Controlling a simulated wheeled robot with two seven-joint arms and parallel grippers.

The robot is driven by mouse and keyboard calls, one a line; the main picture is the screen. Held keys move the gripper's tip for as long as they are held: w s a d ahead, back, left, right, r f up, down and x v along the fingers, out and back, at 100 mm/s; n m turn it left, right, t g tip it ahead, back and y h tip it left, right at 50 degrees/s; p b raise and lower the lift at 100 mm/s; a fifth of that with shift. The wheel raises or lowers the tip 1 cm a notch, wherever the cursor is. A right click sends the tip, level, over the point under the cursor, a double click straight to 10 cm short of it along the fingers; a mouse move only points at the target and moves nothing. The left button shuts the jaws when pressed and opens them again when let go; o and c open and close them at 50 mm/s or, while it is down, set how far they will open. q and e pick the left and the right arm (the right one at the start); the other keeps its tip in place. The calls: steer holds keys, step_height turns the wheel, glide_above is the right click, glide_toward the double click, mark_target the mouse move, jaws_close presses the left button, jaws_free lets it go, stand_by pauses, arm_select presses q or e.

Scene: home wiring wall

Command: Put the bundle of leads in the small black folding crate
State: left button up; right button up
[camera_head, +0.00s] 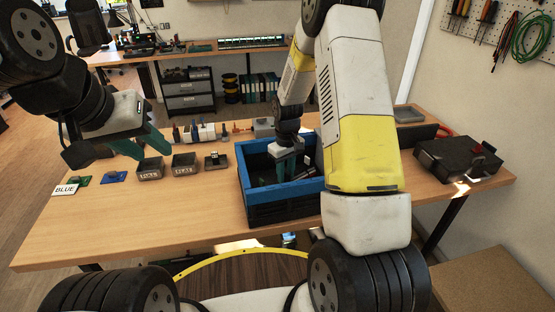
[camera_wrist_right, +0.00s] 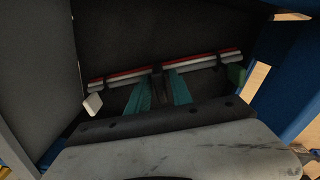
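The small folding crate (camera_head: 282,213) stands on the table, with black walls and a broad blue rim. My right gripper (camera_head: 287,172) reaches down inside it. In the right wrist view, its teal fingers (camera_wrist_right: 159,92) are closed on the dark middle band of the bundle of leads (camera_wrist_right: 118,76), red, white and black strands lying across the view. Dark crate walls surround the bundle, and the crate's blue side (camera_wrist_right: 298,105) shows at the right. In the head view the bundle is mostly hidden by the gripper and rim. My left gripper (camera_head: 112,150) is open and empty above the table's left part.
Labelled grey bins (camera_head: 150,169) and a blue piece (camera_head: 113,177) lie left of the crate. A "BLUE" card (camera_head: 66,189) is at the left edge. A black case (camera_head: 458,158) sits at the right end. The table front left of the crate is clear.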

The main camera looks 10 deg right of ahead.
steer(key=shift+o, duration=0.2)
steer(key=s+r+m+t, duration=0.1)
steer(key=s+r, duration=0.1)
steer(key=r, duration=0.8)
steer(key=s+r, duration=0.3)
steer(key=r, duration=0.7)
steer(key=s+r+m+t+y, duration=0.1)
steer(key=s+r+m+t, duration=0.1)
steer(key=s+r, duration=0.3)
steer(key=s+a+r+m+t+y, duration=0.1)
steer(key=s+r+t, duration=0.2)
steer(key=s, duration=1.1)
step_height(320, 180, up, 3)
steer(key=shift+s+a+f+m, duration=0.1)
steer(key=shift+s+a+m, duration=0.05)
steer(key=shift+a+m, duration=0.2)
